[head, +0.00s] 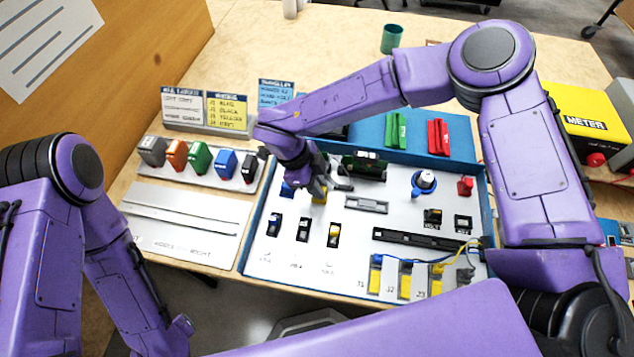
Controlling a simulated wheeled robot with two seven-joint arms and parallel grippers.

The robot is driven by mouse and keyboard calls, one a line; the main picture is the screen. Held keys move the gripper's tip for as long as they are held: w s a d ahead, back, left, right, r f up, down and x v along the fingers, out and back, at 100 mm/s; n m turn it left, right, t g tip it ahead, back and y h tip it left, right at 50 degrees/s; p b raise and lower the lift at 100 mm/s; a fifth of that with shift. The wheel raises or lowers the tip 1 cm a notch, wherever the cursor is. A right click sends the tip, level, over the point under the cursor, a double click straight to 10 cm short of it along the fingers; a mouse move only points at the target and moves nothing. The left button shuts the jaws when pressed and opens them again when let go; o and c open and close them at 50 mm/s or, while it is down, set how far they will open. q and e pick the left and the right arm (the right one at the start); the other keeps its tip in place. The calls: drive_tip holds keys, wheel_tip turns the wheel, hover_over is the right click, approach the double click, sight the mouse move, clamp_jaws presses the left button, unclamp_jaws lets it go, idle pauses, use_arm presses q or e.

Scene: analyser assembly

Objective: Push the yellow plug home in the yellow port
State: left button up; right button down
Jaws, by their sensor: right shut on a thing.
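The piece is low, close to the board, and partly covered by the fingers. I cannot tell how deep it sits, and no port shows under it. At the board's lower right are slots marked J1, J2 and J3; the J3 slot (436,282) has yellow on it and cables beside it. My left gripper is out of view; only its arm shows at the left.
A blue-rimmed tray (243,240) holds the board. Rocker switches (303,229) stand in front of the gripper, and a dark module (367,165) stands behind it. Coloured blocks (200,158) line a rack at left. A yellow meter (585,118) is at right.

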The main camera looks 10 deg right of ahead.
drive_tip(key=shift+f, duration=0.45)
idle(0.4)
drive_tip(key=c, duration=0.7)
unclamp_jaws()
drive_tip(key=shift+r, duration=0.1)
wheel_tip(320, 180, up, 7)
drive_tip(key=p, duration=0.7)
